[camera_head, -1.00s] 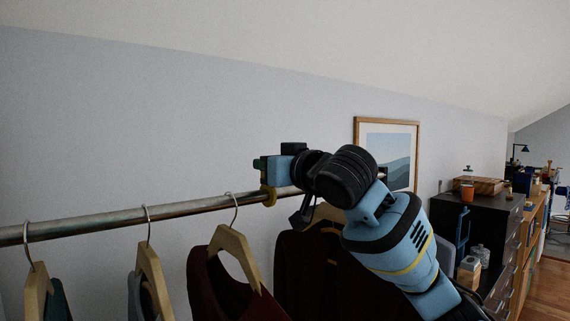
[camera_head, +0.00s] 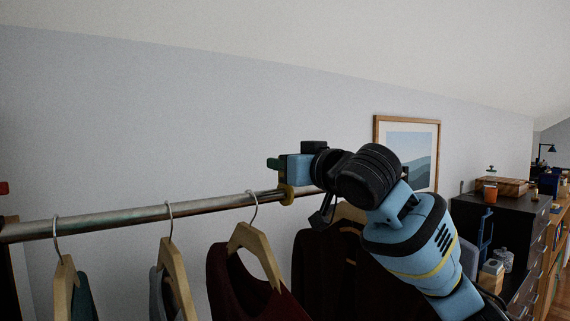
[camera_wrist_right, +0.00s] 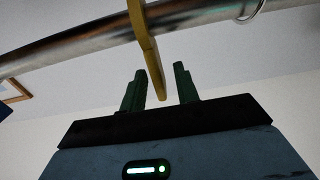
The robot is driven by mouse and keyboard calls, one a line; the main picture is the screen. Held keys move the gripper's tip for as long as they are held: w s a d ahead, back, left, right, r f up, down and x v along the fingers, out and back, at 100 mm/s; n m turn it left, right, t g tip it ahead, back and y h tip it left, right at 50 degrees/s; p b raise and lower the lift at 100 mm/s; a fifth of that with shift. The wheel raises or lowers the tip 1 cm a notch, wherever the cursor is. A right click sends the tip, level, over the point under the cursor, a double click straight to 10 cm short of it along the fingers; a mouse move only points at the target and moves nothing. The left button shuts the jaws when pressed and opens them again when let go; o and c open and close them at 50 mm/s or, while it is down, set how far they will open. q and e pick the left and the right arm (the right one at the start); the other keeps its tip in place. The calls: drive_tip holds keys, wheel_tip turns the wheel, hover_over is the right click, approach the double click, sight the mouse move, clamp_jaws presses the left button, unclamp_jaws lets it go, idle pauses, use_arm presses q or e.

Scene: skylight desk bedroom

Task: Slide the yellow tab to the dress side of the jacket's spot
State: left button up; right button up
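The yellow tab (camera_head: 287,196) hangs on the metal rail (camera_head: 150,213), between the hanger hook of a maroon garment (camera_head: 228,288) and a dark garment (camera_head: 325,265) to its right. My right gripper (camera_head: 276,165) is at the rail by the tab. In the right wrist view, the yellow tab (camera_wrist_right: 150,60) reaches down between the two green fingers of my right gripper (camera_wrist_right: 159,84). The fingers are open, with a gap on each side of the tab. My right forearm hides part of the dark garment and its hanger. My left gripper is out of view.
A grey garment (camera_head: 158,290) and a teal garment (camera_head: 84,300) hang on wooden hangers further left. A framed picture (camera_head: 407,150) is on the wall behind my arm. A dark cabinet (camera_head: 500,215) stands at the right. The rail left of the tab is bare between hooks.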

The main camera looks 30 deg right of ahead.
drive_tip(key=s, duration=0.7)
drive_tip(key=shift+d, duration=0.3)
drive_tip(key=shift+s+f, duration=0.1)
